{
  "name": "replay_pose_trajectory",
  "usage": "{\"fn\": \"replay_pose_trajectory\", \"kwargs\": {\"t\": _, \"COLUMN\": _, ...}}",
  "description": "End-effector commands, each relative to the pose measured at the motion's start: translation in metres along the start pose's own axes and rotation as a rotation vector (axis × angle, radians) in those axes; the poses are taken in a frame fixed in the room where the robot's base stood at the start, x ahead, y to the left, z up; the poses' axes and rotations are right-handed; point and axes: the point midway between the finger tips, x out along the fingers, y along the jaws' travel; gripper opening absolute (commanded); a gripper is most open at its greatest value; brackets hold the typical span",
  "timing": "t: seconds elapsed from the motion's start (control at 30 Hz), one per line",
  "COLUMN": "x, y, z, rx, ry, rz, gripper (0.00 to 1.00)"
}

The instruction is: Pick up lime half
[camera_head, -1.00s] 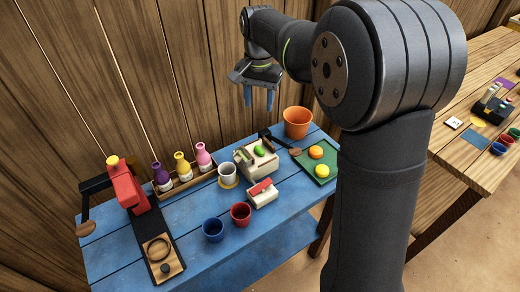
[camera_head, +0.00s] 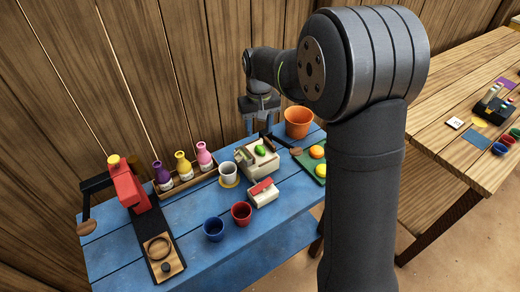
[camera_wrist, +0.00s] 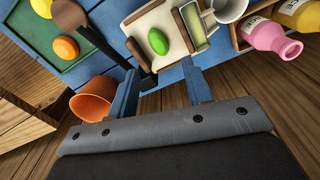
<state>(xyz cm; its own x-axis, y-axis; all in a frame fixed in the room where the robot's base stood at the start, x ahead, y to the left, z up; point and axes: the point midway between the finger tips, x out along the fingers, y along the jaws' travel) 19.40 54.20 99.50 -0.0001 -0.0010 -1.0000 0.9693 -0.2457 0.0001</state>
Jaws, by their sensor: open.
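The lime half (camera_head: 260,150) is a bright green rounded piece lying on the cream-topped wooden stand (camera_head: 247,172) on the blue table. It also shows in the wrist view (camera_wrist: 158,41), on the cream top of the stand. My gripper (camera_head: 259,131) is open and empty, its two blue fingers pointing down just above and behind the stand in the head view. In the wrist view the fingers (camera_wrist: 163,88) are apart, and the lime half lies beyond their tips, roughly in line with the gap. The fingers do not appear to touch it.
An orange pot (camera_head: 298,123) stands close right of my gripper. A dark handled tool (camera_wrist: 92,33) lies beside the stand, near a green tray (camera_wrist: 75,58) with orange and yellow pieces. A white cup (camera_head: 227,172) and bottles (camera_head: 183,165) stand left. The wooden wall is behind.

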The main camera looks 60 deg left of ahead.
Motion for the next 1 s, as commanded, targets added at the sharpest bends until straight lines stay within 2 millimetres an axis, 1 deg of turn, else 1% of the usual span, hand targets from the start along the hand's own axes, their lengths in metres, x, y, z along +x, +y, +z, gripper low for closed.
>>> {"fn": "replay_pose_trajectory", "kwargs": {"t": 0.03, "x": 0.010, "y": 0.000, "z": 0.001, "rx": 0.000, "ry": -0.002, "rz": 0.000, "gripper": 0.46}}
{"fn": "replay_pose_trajectory", "kwargs": {"t": 0.1, "x": 0.018, "y": 0.000, "z": 0.000, "rx": 0.001, "ry": -0.001, "rz": 0.000, "gripper": 0.46}}
{"fn": "replay_pose_trajectory", "kwargs": {"t": 0.37, "x": 0.038, "y": 0.001, "z": 0.000, "rx": 0.001, "ry": -0.001, "rz": 0.000, "gripper": 0.46}}
{"fn": "replay_pose_trajectory", "kwargs": {"t": 0.5, "x": 0.060, "y": 0.002, "z": 0.001, "rx": 0.001, "ry": -0.003, "rz": 0.000, "gripper": 0.46}}
{"fn": "replay_pose_trajectory", "kwargs": {"t": 0.6, "x": 0.073, "y": 0.002, "z": 0.000, "rx": 0.001, "ry": -0.002, "rz": 0.000, "gripper": 0.46}}
{"fn": "replay_pose_trajectory", "kwargs": {"t": 0.7, "x": 0.079, "y": 0.002, "z": 0.000, "rx": 0.001, "ry": 0.000, "rz": 0.000, "gripper": 0.46}}
{"fn": "replay_pose_trajectory", "kwargs": {"t": 0.93, "x": 0.080, "y": 0.002, "z": 0.000, "rx": 0.001, "ry": 0.002, "rz": 0.000, "gripper": 0.46}}
{"fn": "replay_pose_trajectory", "kwargs": {"t": 0.97, "x": 0.080, "y": 0.002, "z": 0.000, "rx": 0.001, "ry": 0.002, "rz": 0.000, "gripper": 0.40}}
{"fn": "replay_pose_trajectory", "kwargs": {"t": 1.0, "x": 0.080, "y": 0.002, "z": 0.000, "rx": 0.001, "ry": 0.001, "rz": 0.000, "gripper": 0.32}}
